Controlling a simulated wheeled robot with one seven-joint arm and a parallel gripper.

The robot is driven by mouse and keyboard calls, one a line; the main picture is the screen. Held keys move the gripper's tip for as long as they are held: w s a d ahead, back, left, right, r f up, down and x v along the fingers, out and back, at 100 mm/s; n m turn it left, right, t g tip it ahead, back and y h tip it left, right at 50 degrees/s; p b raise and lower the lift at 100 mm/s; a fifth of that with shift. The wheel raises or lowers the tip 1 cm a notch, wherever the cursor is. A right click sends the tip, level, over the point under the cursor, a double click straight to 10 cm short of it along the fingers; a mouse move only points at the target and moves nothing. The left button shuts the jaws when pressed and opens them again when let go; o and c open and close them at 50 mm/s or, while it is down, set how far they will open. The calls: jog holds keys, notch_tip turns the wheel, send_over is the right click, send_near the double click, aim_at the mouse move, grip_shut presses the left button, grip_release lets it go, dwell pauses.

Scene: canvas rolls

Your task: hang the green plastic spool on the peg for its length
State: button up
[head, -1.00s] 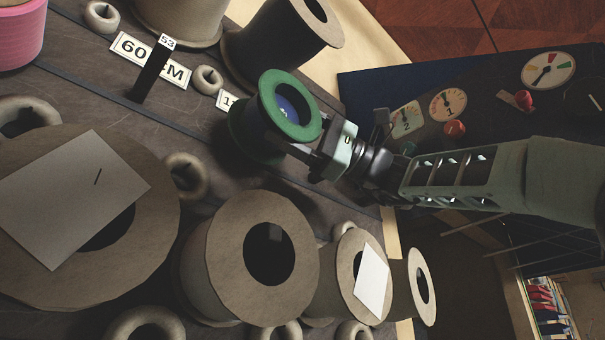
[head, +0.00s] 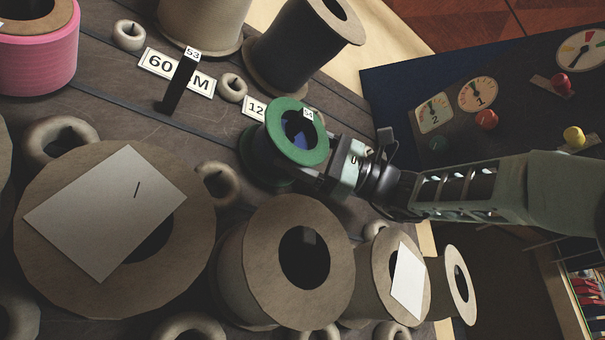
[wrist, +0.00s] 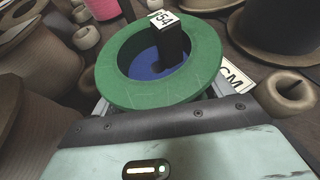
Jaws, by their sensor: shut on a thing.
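The green plastic spool (head: 267,165) is around a black peg labelled 54 (head: 308,114); the peg top sticks out above the spool's upper rim. In the wrist view the peg (wrist: 170,45) rises through the hole of the green spool (wrist: 120,85), off-centre toward the far right, with blue inside the bore. My gripper (head: 318,170) is shut on the spool's side. Its fingers (wrist: 160,110) are mostly hidden under the rim in the wrist view. I cannot tell whether the spool's bottom touches the board. A plate starting with 12 (head: 255,107) is partly hidden beside it.
Another black peg labelled 53 (head: 180,85) stands bare by a 60 CM plate (head: 160,63). Large brown spools (head: 232,270) crowd the near side, a dark one (head: 290,50) and a pink one (head: 45,60) stand beyond. Rope-like rings (head: 232,88) lie between.

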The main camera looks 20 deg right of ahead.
jog(key=o, duration=1.1)
jog(key=shift+d+f, duration=0.1)
jog(key=b+v, duration=0.2)
jog(key=v, duration=0.4)
jog(key=shift+d+f, duration=0.15)
jog(key=shift+d, duration=0.5)
jog(key=shift+s, duration=0.1)
